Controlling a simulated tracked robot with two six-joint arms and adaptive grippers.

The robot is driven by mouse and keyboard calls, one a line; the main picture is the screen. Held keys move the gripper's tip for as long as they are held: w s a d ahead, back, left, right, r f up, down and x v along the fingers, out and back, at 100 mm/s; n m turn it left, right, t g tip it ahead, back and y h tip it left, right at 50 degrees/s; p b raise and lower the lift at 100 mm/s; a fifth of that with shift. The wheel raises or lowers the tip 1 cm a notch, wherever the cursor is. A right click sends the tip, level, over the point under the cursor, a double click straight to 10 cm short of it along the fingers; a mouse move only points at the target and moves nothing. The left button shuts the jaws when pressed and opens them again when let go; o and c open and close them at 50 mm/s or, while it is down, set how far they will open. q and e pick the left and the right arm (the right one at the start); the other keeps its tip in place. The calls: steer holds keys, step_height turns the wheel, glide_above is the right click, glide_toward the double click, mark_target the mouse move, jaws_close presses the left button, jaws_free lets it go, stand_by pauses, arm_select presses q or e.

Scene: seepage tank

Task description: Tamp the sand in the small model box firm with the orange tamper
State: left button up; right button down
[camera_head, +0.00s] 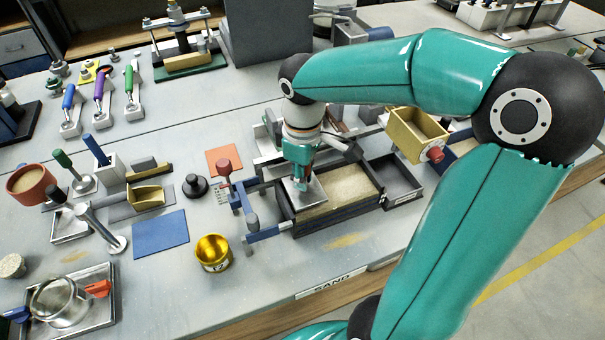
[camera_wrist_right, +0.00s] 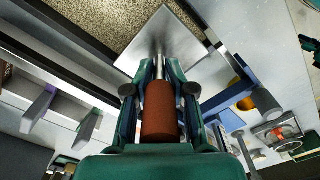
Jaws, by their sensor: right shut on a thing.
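The small model box (camera_head: 338,212) has dark walls and stands near the table's front edge, with pale sand (camera_head: 350,187) in it. My right gripper (camera_head: 302,178) points down over the box's left end. In the right wrist view it (camera_wrist_right: 158,78) is shut on the orange tamper's handle (camera_wrist_right: 160,112). The tamper's square metal plate (camera_wrist_right: 163,42) shows beyond the fingers, beside the speckled sand (camera_wrist_right: 75,30); in the head view the plate (camera_head: 306,194) is over the box's left end. I cannot tell whether it touches the sand. My left gripper is not in view.
A dark empty compartment (camera_head: 402,182) adjoins the box on the right, with a yellow bin (camera_head: 415,130) behind it. A blue mat (camera_head: 160,233) lies farther left.

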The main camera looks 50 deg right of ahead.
steer(key=shift+f, duration=0.15)
steer(key=shift+f+b, duration=1.1)
steer(key=shift+f, duration=0.1)
steer(key=shift+f, duration=0.2)
stand_by(0.8)
step_height(320, 180, up, 4)
steer(key=p, duration=0.3)
steer(key=shift+r, duration=0.15)
stand_by(0.6)
